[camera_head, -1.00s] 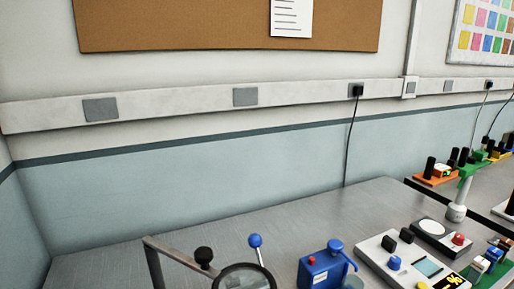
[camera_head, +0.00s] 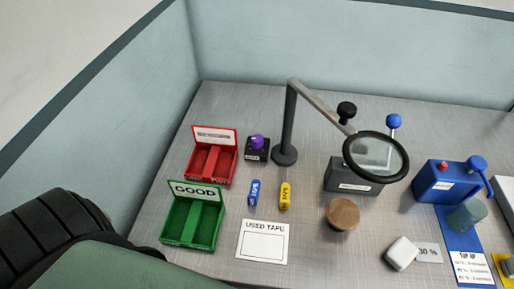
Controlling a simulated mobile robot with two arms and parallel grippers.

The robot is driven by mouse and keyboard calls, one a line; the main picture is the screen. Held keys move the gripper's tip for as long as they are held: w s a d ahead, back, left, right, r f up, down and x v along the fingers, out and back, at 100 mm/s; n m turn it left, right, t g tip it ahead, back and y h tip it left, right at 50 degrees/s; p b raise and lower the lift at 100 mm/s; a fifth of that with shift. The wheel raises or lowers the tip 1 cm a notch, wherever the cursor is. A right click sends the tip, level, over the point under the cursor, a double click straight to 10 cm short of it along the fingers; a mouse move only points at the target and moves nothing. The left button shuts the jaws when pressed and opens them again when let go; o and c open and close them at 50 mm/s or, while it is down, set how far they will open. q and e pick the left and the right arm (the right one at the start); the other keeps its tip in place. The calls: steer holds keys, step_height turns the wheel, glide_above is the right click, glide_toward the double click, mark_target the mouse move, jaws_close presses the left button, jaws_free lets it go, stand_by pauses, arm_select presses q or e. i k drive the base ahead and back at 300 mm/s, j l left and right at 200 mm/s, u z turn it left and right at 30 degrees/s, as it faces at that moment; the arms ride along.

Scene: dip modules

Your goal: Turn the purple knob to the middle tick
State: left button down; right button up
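The purple knob (camera_head: 257,142) sits on top of a small black box (camera_head: 257,155) with a pale label on its front, near the back left of the bench. It is small in the head view, and neither its pointer nor any tick marks can be made out. Neither of my grippers shows in this view.
A red tray (camera_head: 209,163) stands left of the black box, with a green "GOOD" tray (camera_head: 192,219) in front of it. A magnifier lamp's base (camera_head: 285,155) stands close on the right. Blue (camera_head: 254,192) and yellow (camera_head: 285,195) small items lie in front.

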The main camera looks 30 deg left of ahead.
mark_target(257, 140)
steer(key=l+u, duration=0.3)
steer(key=u, duration=0.15)
steer(key=k+l+u, duration=0.15)
steer(key=u, duration=0.3)
steer(key=k+l+u, duration=0.15)
steer(key=l+u, duration=0.2)
steer(key=u, duration=0.15)
